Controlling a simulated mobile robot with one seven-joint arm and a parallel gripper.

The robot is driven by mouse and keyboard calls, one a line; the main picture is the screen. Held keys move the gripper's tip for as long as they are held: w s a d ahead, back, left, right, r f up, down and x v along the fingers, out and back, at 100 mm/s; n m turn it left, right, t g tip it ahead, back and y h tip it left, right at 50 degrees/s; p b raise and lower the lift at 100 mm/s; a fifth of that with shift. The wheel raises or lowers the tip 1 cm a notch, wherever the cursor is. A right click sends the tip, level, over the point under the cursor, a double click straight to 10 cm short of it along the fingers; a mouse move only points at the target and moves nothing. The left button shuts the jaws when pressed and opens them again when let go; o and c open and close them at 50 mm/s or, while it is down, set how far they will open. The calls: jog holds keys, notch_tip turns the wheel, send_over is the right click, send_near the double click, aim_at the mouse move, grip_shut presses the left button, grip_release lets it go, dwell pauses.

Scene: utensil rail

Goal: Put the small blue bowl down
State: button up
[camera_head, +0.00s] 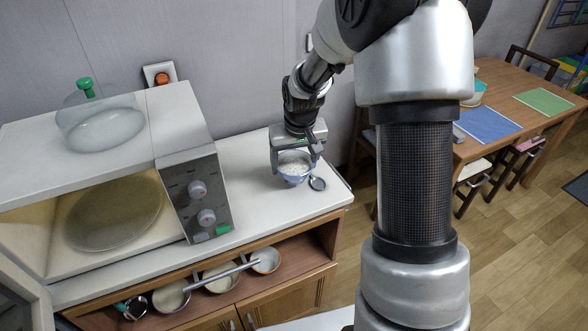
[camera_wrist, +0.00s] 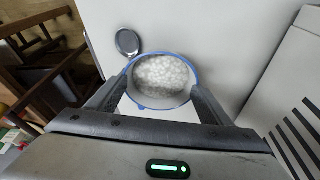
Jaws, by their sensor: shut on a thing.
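The small blue bowl (camera_head: 293,168) is at the right part of the white counter, filled with a white, lumpy content. It also shows in the wrist view (camera_wrist: 162,104), with a blue rim. My gripper (camera_head: 294,160) comes down from above, its two fingers on opposite sides of the bowl. In the wrist view my gripper (camera_wrist: 163,92) is shut on the bowl, which looks upright. I cannot tell whether the bowl's base touches the counter (camera_head: 255,190); the underside is hidden.
A small round grey object (camera_head: 317,183) lies on the counter close to the bowl. A microwave (camera_head: 196,192) with its door open stands to the left. Several bowls and pans sit on the shelf (camera_head: 292,254) below. The counter's right edge is near.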

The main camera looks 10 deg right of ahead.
jog(key=shift+f, duration=1)
jog(key=shift+f, duration=0.1)
jog(key=shift+f+b, duration=0.2)
jog(key=shift+b, duration=0.1)
jog(key=o, duration=1.2)
jog(key=shift+r, duration=0.1)
jog(key=shift+o, duration=0.2)
